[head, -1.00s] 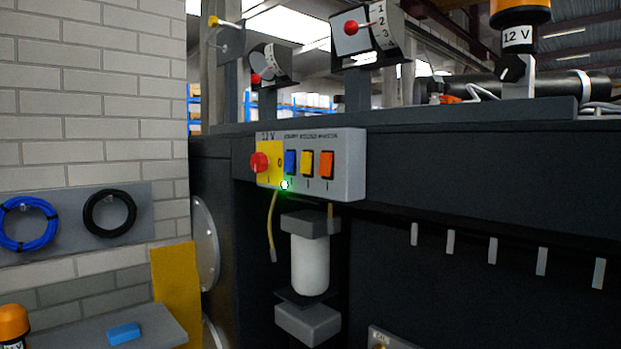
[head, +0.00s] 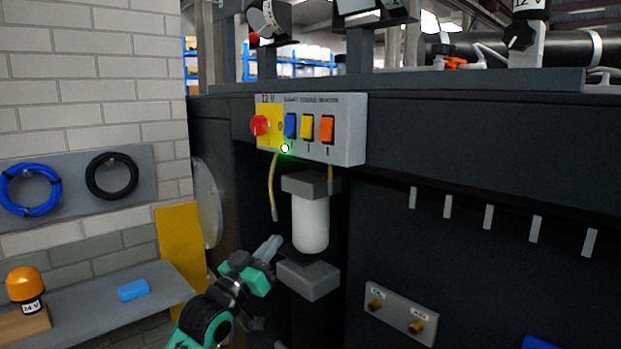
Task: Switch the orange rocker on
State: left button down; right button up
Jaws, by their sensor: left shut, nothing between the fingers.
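The orange rocker (head: 327,130) is the rightmost of three rockers on the grey switch box (head: 352,140), which is fixed to the dark chassis. A yellow rocker (head: 307,126) and a blue rocker (head: 290,125) sit to its left. A red knob (head: 260,125) is on the yellow plate at the box's left end. A small lit green-white lamp (head: 284,148) shows at the lower edge. My left gripper (head: 270,247) is shut and empty, below and left of the box, apart from it. My right gripper is not in view.
A white filter cylinder (head: 310,222) hangs below the box, with yellow-ended cables (head: 273,185) beside it. A grey plate with brass fittings (head: 400,313) is lower right. A shelf (head: 90,318) at left holds a blue block (head: 133,290) and an orange beacon (head: 25,284).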

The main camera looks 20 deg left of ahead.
aim_at(324, 132)
pick_arm(q)
jog(key=s+d+r+m+h, duration=0.2)
jog(key=s+r+h, duration=0.1)
jog(key=s+r, duration=0.3)
jog(key=s+d+r+m+t+h, duration=0.1)
jog(key=s+d+r+m+h, duration=0.1)
jog(key=s+r, duration=0.4)
notch_tip(324, 132, up, 4)
jog(key=shift+s+d+r+t+h+p, duration=0.1)
jog(key=shift+s+d+t+h+p, duration=0.15)
jog(key=shift+d+h, duration=0.45)
jog(key=shift+w+a, duration=0.1)
jog(key=p+x, duration=0.2)
jog(key=x, duration=0.2)
jog(key=f+p+x, duration=0.1)
jog(key=p+x, duration=0.1)
jog(key=x, duration=0.2)
jog(key=w+p+x, duration=0.1)
jog(key=p+x, duration=0.2)
jog(key=x, duration=0.1)
jog(key=shift+w+d+f, duration=0.2)
jog(key=shift+d+f, duration=0.05)
jog(key=shift+w+d+f, duration=0.15)
jog(key=shift+w, duration=0.2)
